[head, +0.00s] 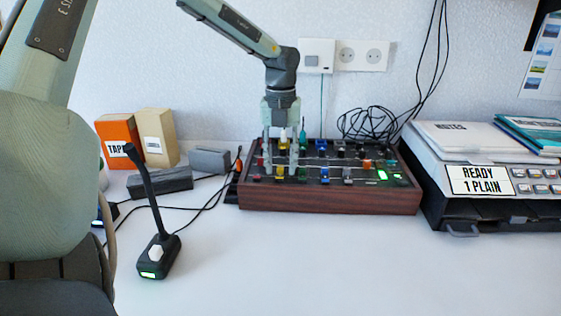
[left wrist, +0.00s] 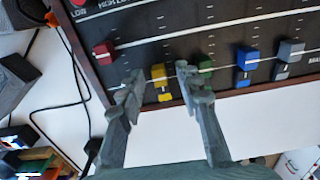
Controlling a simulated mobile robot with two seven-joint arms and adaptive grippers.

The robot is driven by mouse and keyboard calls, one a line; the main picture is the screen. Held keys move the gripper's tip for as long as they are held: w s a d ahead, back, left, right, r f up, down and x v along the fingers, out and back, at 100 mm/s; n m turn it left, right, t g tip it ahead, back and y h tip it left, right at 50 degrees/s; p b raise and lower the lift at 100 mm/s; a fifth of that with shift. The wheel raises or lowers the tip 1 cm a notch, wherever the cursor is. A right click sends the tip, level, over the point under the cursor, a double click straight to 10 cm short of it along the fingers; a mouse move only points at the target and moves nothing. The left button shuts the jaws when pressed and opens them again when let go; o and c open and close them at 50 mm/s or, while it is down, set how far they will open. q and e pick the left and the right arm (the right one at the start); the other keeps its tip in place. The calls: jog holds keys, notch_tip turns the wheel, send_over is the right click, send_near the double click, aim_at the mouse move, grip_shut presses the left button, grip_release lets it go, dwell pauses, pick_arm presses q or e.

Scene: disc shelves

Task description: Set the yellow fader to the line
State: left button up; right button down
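The mixer (head: 325,199) is a dark panel with wooden sides, standing on the white table. The yellow fader (left wrist: 159,73) is in its front row, between a red fader (left wrist: 103,51) and a green fader (left wrist: 206,66). It also shows in the head view (head: 279,172). White lines cross the panel; one long line (left wrist: 222,28) runs beyond the yellow cap in the left wrist view. My left gripper (left wrist: 160,80) points down at the panel, its fingers apart on either side of the yellow fader. I cannot tell whether either finger touches it. My right gripper is not in view.
A blue fader (left wrist: 246,61) and a grey fader (left wrist: 288,53) stand further right. A desk microphone (head: 157,258) stands front left of the mixer, and a grey machine (head: 480,190) stands right. The table in front is clear.

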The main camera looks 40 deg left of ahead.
pick_arm(q)
jog(key=c, duration=0.7)
grip_shut()
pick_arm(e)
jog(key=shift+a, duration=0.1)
